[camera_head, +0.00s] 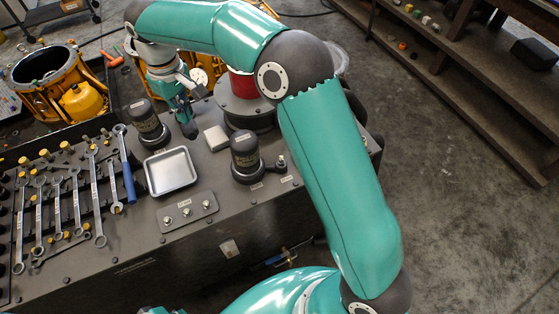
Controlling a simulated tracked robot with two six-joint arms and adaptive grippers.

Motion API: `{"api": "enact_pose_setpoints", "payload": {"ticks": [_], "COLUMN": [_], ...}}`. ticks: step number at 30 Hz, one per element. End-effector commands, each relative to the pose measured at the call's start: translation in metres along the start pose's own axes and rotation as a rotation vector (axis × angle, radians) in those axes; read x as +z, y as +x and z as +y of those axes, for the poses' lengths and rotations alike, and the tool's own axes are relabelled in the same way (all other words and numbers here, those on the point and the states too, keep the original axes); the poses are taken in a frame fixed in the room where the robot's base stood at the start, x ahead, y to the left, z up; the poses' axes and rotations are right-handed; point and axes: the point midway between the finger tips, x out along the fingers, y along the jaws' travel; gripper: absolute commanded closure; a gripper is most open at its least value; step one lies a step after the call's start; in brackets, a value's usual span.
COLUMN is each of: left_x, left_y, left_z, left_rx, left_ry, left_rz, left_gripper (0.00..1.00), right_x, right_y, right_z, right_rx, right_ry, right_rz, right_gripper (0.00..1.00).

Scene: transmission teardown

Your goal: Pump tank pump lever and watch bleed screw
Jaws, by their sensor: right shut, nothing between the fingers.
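My right arm reaches over the bench from the right, and my right gripper (188,127) points down over the bench, shut and empty, beside a black-capped cylinder (148,122). A red cylinder (241,85) on a grey round base stands right of the gripper, partly hidden by my arm. I cannot tell which part is the tank pump lever or the bleed screw. A small plate with several screw heads (187,213) lies near the bench's front edge. A handle-like fitting (280,259) shows on the bench front. My left gripper is not in view.
Several wrenches (75,195) lie on the left of the bench. An empty metal tray (170,171), a second black-capped cylinder (245,150) and a pale block (216,138) stand mid-bench. Yellow housings (83,100) sit behind. Wooden shelves (470,80) stand right; the floor between is clear.

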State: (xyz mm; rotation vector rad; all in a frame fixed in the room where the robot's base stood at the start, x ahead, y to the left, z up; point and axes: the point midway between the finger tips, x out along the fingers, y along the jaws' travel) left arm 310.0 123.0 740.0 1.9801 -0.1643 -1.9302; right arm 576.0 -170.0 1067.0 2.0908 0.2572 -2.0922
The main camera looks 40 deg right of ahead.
Motion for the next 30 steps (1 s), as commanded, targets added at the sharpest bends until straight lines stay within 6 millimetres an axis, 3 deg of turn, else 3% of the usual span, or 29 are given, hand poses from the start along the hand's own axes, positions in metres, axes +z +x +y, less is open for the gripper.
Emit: {"api": "enact_pose_setpoints", "payload": {"ticks": [8, 30], "left_x": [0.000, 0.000], "left_y": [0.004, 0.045], "left_z": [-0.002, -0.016], "left_rx": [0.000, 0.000], "left_ry": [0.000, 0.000], "left_rz": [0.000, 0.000], "left_gripper": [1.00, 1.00], "right_x": [0.000, 0.000], "right_y": [0.006, 0.073], "right_z": [0.000, 0.001], "right_rx": [0.000, 0.000], "right_ry": [0.000, 0.001], "right_rz": [0.000, 0.000], "right_gripper": [1.00, 1.00]}}
